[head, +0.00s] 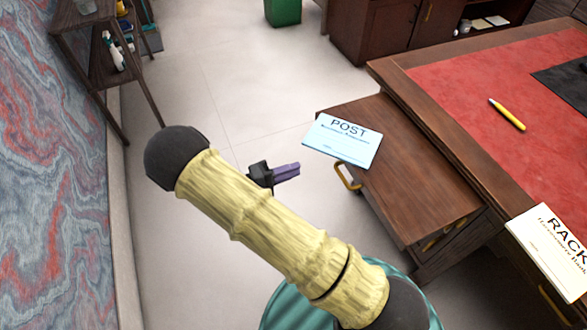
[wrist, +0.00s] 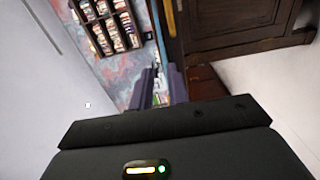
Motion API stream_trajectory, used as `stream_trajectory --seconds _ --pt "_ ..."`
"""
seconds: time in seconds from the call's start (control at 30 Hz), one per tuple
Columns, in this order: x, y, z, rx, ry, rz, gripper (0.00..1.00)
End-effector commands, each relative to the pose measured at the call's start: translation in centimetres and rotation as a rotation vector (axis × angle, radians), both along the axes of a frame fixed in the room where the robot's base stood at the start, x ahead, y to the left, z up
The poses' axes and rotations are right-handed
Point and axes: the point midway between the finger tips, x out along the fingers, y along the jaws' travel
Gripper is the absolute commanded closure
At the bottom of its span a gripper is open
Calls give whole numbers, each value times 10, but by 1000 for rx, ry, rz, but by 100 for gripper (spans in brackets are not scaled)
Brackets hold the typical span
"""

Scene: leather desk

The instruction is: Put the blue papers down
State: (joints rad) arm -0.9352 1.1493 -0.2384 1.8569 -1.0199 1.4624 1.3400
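The blue papers (head: 343,139) are a light blue pad or stack marked "POST". They lie flat at the far end of the low wooden side cabinet (head: 425,190), and their left corner sticks out past its edge. My gripper (head: 298,169), with purple fingers, is beside the cabinet, left of and nearer than the papers. It appears apart from them. In the wrist view my gripper (wrist: 162,88) has its fingers apart, with only background between them. The papers are not seen in the wrist view.
A desk with a red leather top (head: 480,110) stands at the right, bearing a yellow pen (head: 507,115) and a white "RACK" booklet (head: 552,250). A brass handle (head: 348,177) sticks out from the cabinet. A green bin (head: 283,11) and a shelf (head: 105,60) stand farther back. Pale floor is clear.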

Motion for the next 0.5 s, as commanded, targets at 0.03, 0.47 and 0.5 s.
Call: stream_trajectory --seconds 0.03,0.47,0.5 --pt "0 0 0 0 0 0 83" --pt "-3 -11 3 41 38 -47 83" --pt "-5 -18 5 70 62 -78 83"
